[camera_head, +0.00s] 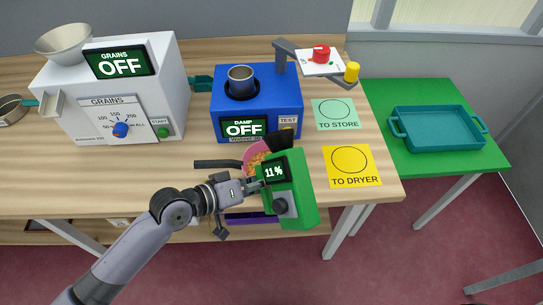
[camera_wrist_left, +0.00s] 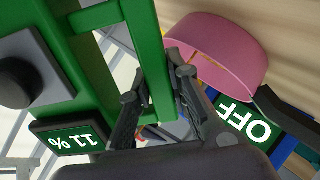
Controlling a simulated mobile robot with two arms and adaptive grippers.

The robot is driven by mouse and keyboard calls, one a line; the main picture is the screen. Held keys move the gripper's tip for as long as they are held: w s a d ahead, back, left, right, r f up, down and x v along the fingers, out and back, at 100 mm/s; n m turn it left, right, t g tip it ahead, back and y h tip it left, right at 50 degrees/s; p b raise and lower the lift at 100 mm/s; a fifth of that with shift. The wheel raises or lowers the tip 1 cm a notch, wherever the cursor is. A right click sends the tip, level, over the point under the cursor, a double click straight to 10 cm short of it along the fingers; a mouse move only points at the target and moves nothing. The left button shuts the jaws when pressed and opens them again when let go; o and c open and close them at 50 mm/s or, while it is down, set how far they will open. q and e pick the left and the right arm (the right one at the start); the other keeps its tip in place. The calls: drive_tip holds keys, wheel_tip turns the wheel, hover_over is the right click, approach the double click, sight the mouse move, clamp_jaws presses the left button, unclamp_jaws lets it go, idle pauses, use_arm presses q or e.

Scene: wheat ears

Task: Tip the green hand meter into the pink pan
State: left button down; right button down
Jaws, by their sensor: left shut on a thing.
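The green hand meter (camera_head: 300,186) is held up at the front edge of the table, somewhat tilted, its screen reading 11 %. My left gripper (camera_head: 259,184) is shut on its green handle bar; in the left wrist view the fingers (camera_wrist_left: 160,85) close around that bar (camera_wrist_left: 150,40). The pink pan (camera_head: 252,150) is just behind the meter, with yellow-orange grains showing in it and a dark handle (camera_head: 216,163) to the left. The meter hides much of the pan. The pan's pink wall also shows in the left wrist view (camera_wrist_left: 225,50). My right gripper is out of view.
A blue damp tester (camera_head: 284,98) reading OFF, with a metal cup (camera_head: 241,80), stands behind the pan. A white grain dispenser (camera_head: 168,90) is at left. A teal tray (camera_head: 438,110) sits on the green table.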

use_arm(q)
drive_tip(key=shift+s+a, duration=0.2)
drive_tip(key=shift+a, duration=0.05)
drive_tip(key=shift+d, duration=0.15)
